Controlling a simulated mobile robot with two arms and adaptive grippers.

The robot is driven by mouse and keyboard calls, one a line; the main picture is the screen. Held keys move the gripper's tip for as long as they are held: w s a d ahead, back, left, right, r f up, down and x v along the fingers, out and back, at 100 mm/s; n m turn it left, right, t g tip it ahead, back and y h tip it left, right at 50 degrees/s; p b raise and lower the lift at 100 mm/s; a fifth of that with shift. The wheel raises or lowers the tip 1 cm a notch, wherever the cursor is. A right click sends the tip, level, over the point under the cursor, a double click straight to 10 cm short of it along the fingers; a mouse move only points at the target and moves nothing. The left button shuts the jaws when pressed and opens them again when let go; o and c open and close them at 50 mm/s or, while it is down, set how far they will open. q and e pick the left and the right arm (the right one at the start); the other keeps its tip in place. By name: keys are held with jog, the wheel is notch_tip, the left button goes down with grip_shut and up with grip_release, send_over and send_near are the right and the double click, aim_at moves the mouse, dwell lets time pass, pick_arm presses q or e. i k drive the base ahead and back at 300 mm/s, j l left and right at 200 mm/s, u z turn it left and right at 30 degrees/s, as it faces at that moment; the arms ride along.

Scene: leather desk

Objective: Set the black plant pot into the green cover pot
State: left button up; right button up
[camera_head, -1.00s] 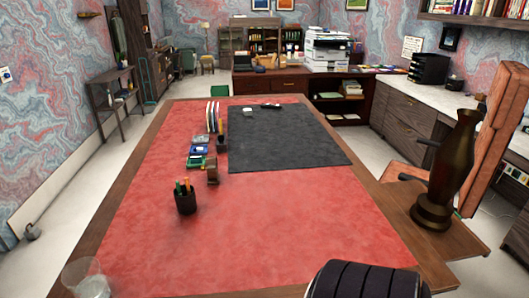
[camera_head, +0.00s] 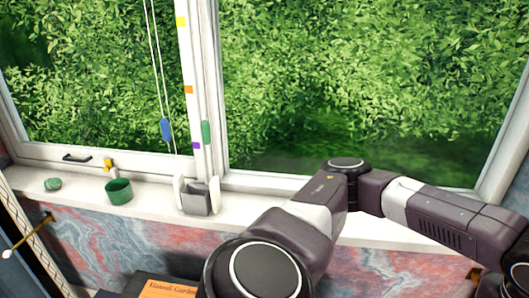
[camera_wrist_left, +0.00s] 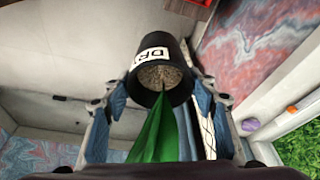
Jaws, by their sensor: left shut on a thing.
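The black plant pot (camera_wrist_left: 180,50) shows in the left wrist view with a white label, brown soil and green leaves. My left gripper (camera_wrist_left: 163,90) is shut on the pot, with a blue finger on each side. The pot's open top faces the wrist camera. The green cover pot (camera_head: 118,191) stands upright on the white window sill, left of centre in the head view. My left gripper and the black pot do not show in the head view. My right gripper is not in view.
On the window sill (camera_head: 150,201), a small green object (camera_head: 52,184) sits left of the cover pot and a grey-and-white container (camera_head: 195,198) sits right of it. A blue cord pull (camera_head: 166,130) hangs above. An orange book (camera_head: 168,289) lies below.

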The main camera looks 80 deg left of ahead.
aim_at(122, 196)
jog(key=k+j+u, duration=0.1)
jog(key=u, duration=0.35)
jog(key=k+j+u, duration=0.1)
jog(key=u, duration=0.35)
jog(key=j+u, duration=0.2)
jog(key=u, duration=0.25)
jog(key=k+j+u, duration=0.1)
jog(key=u, duration=0.35)
jog(key=j, duration=0.1)
